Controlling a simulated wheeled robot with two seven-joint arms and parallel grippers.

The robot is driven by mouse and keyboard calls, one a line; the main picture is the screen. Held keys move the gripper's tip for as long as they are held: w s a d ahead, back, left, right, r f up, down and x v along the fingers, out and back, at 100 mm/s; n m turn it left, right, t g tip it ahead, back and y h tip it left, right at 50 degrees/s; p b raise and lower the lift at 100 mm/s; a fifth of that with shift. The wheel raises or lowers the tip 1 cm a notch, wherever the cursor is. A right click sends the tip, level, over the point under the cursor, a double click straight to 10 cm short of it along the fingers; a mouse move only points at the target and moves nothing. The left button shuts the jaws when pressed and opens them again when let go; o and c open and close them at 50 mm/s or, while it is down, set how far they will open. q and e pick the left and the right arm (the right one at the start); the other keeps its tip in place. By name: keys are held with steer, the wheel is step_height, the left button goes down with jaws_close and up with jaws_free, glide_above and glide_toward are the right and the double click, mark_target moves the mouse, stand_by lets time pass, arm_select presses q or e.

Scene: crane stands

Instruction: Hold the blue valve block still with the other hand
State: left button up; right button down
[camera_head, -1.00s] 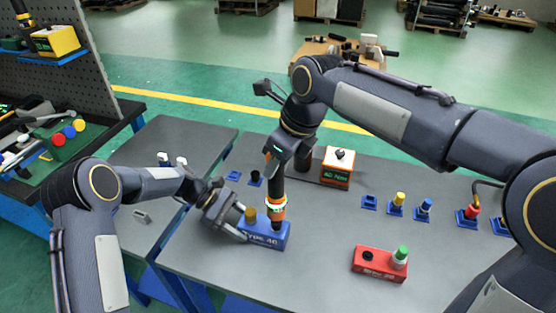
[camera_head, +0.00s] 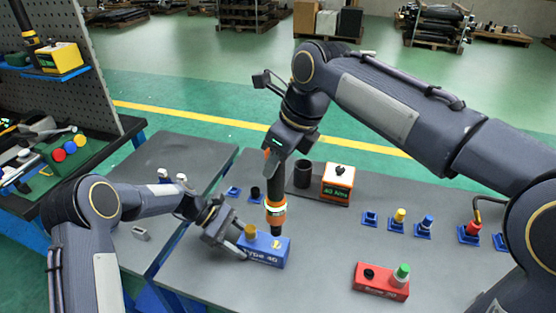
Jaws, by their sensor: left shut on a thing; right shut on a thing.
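The blue valve block (camera_head: 265,252), marked "Type 4", sits on the grey table. A yellow-brown cap (camera_head: 250,232) stands on its left part, and a small yellowish piece (camera_head: 277,243) shows on its right part. My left gripper (camera_head: 242,246) is shut on the left end of the block. My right gripper (camera_head: 281,155) is shut on a black tool (camera_head: 274,188) with an orange-and-white collar. The tool is upright, its lower end just above the block's right part; a small gap seems to show. The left fingertips are partly hidden.
A red block (camera_head: 381,282) with a green cap sits to the right. An orange box (camera_head: 338,184) with a display and a dark cup (camera_head: 303,174) stand behind. Several small blue holders line the back right. The table's front middle is clear.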

arm_select(q)
steer(key=o, duration=1.2)
steer(key=shift+o, duration=0.2)
steer(key=shift+r, duration=0.1)
